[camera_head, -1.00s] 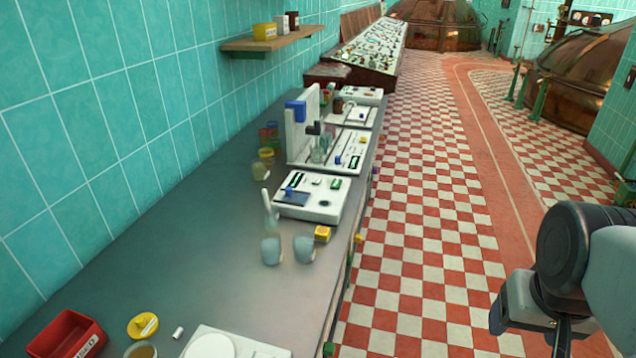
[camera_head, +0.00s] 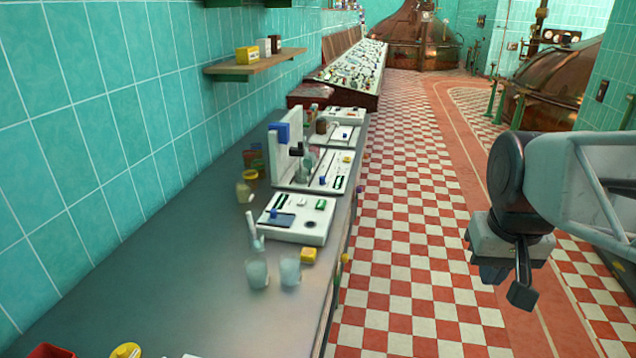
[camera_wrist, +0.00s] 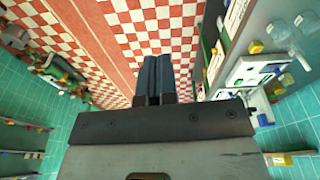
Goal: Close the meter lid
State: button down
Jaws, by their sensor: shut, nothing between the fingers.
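My gripper (camera_head: 508,285) is over the checkered floor, right of the bench and well apart from the meter. In the wrist view, my gripper's two dark fingers (camera_wrist: 155,76) are together and empty.
A yellow-topped jar (camera_head: 246,186) is behind, left. A wall shelf (camera_head: 256,63) hangs above. The floor (camera_head: 405,250) beside the bench is clear.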

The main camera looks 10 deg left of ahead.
jog(key=w+a+r+n+g, duration=0.1)
jog(key=w+a+r, duration=0.1)
jog(key=w+a, duration=0.75)
jog(key=w+a+r+n+g, duration=0.15)
jog(key=w+a, duration=0.45)
jog(key=w, duration=0.7)
jog(key=w+a+r+n, duration=0.1)
jog(key=w+a+n, duration=0.1)
jog(key=w+a, duration=0.7)
jog(key=w+a+f+n+h, duration=0.1)
jog(key=w+a+f, duration=0.5)
jog(key=a, duration=0.5)
jog(key=w+a+f+n+g+h, duration=0.1)
jog(key=w+a+f, duration=0.5)
jog(key=a, duration=0.5)
jog(key=w+a+f+n+g+h, duration=0.1)
jog(key=w+a+f, duration=0.5)
jog(key=a, duration=0.5)
jog(key=shift+a+n, duration=0.35)
jog(key=shift+f+g, duration=0.1)
jog(key=shift+g, duration=0.15)
